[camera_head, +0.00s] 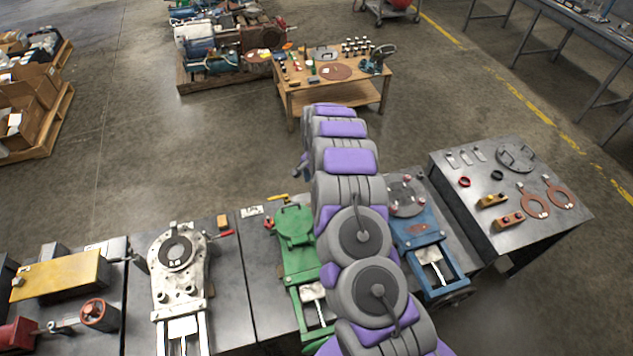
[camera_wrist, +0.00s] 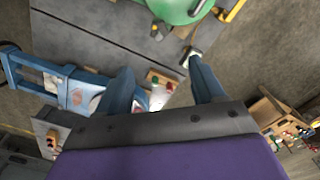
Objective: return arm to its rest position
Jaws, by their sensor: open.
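My grey and purple arm (camera_head: 350,190) rises from the bottom of the head view and reaches out over the workbench towards the back. Its far end shows near the small wooden table, and my gripper cannot be made out there. In the wrist view my gripper (camera_wrist: 158,66) is open, with its two blue-grey fingers apart. I see nothing held between them. A grey bench surface, a green rounded part (camera_wrist: 185,8) and a blue frame (camera_wrist: 70,90) lie beyond the fingers, apart from them as far as I can tell.
A green machine (camera_head: 296,232), a blue machine (camera_head: 418,238) and a white machine (camera_head: 178,262) stand on the dark bench beside my arm. A grey table (camera_head: 520,225) with parts is right. A wooden table (camera_head: 300,100) and a loaded pallet (camera_head: 200,82) stand behind.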

